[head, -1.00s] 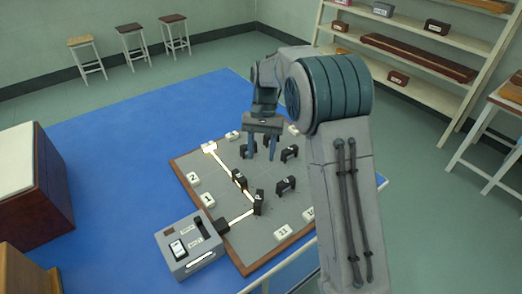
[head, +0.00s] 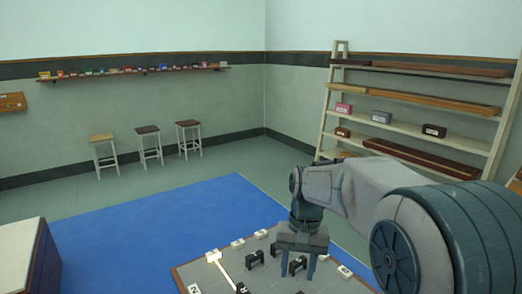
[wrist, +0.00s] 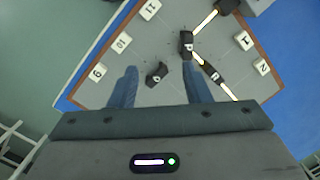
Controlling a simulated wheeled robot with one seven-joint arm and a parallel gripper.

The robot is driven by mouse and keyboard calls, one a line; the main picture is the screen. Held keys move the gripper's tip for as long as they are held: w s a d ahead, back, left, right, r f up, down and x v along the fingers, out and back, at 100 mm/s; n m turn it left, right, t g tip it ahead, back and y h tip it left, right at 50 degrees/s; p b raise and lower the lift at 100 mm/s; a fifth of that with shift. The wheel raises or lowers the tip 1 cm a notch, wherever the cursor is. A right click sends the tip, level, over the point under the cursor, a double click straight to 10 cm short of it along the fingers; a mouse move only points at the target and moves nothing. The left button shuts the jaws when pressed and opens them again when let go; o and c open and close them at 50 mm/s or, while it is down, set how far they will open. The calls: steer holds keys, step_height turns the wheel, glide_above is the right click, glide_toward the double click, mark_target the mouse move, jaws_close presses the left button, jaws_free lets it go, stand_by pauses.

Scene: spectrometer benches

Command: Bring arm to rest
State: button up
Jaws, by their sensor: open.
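My gripper (head: 299,263) hangs over the grey board (head: 205,268) at the bottom of the head view, fingers pointing down. In the wrist view my gripper (wrist: 160,85) has its two blue fingers spread apart, with nothing held between them. The board (wrist: 150,30) carries black blocks; one black block (wrist: 156,74) shows between the fingers, and another lettered block (wrist: 187,45) stands close to the right finger in the picture. Whether the fingers touch any block cannot be told. A glowing beam (wrist: 206,22) runs along the board through several blocks.
White numbered tiles (wrist: 121,43) line the board's edges. The board lies on a blue surface (head: 140,240).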

steer(key=s+d+t, duration=0.2)
steer(key=s+d, duration=0.1)
steer(key=s, duration=0.5)
steer(key=s+d+n+t+h, duration=0.1)
steer(key=s+d+t, duration=0.1)
steer(key=s, duration=0.6)
steer(key=shift+s+d+t, duration=0.35)
steer(key=shift+d+t, duration=0.05)
steer(key=shift+d, duration=0.35)
